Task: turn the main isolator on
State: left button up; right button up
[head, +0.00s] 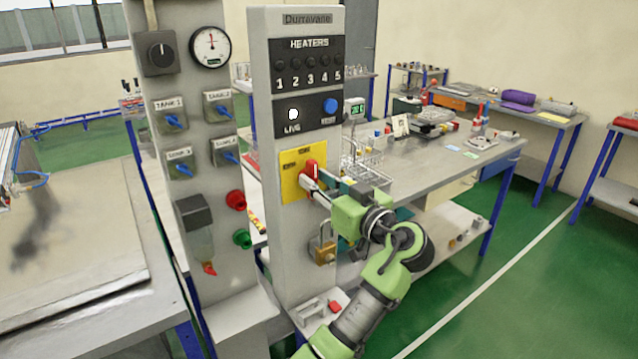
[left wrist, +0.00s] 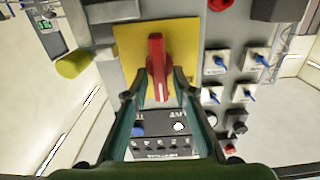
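The main isolator is a red handle (head: 311,174) on a yellow plate (head: 290,188), on the front of the grey panel post. In the left wrist view the red handle (left wrist: 156,65) stands between my fingers, against the yellow plate (left wrist: 128,38), with a white line along it. My left gripper (left wrist: 162,72) is open around the handle, with a small gap showing on the right side; contact on the left side is unclear. In the head view the gripper (head: 318,190) partly covers the handle's lower end. My right gripper is in neither view.
Above the plate, a white LIVE lamp (head: 292,114) and a blue knob (head: 330,105) sit under the heater switches (head: 309,67). A brass padlock (head: 325,250) hangs below. A workbench (head: 440,157) stands behind.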

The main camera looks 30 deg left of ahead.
pick_arm(q)
jog(key=shift+a, duration=0.1)
jog(key=v, duration=0.7)
jog(key=shift+d, duration=0.25)
dwell(0.4)
